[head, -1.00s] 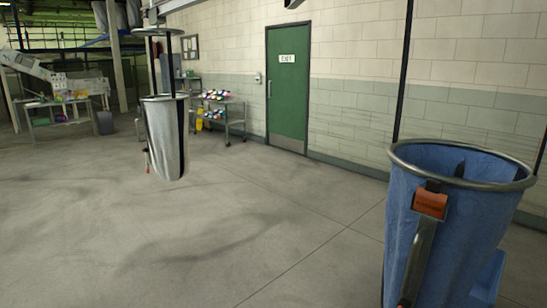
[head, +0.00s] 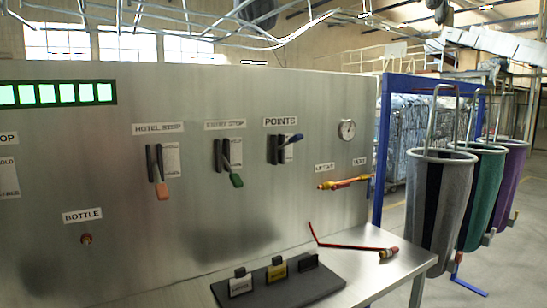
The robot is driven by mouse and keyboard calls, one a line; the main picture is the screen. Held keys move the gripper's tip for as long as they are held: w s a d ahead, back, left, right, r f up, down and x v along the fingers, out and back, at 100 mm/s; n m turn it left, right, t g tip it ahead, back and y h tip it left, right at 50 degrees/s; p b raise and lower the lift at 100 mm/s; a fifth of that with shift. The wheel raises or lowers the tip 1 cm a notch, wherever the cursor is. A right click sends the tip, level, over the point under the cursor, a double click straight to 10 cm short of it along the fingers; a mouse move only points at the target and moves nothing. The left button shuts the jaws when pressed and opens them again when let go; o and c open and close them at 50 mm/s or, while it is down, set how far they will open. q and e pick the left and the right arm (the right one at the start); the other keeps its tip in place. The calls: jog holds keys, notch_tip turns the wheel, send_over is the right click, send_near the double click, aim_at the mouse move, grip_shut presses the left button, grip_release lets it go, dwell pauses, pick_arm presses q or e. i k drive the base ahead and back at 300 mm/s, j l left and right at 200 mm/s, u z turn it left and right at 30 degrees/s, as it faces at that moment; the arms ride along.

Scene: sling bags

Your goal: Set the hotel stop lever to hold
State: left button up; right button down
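The hotel stop lever (head: 161,178) is on the grey metal control panel, under a label reading HOTEL STOP (head: 158,128). Its orange handle (head: 162,191) points downward. A small white plate (head: 172,160) with print too small to read is beside the lever. Neither of my grippers shows in the head view.
A bottle knob (head: 86,239) is lower left. A shelf (head: 400,262) juts out below, holding a dark block (head: 280,288) and a red rod (head: 345,246). Sling bags (head: 440,200) hang at right.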

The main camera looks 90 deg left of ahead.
aim_at(162, 189)
jog(key=u, duration=3.45)
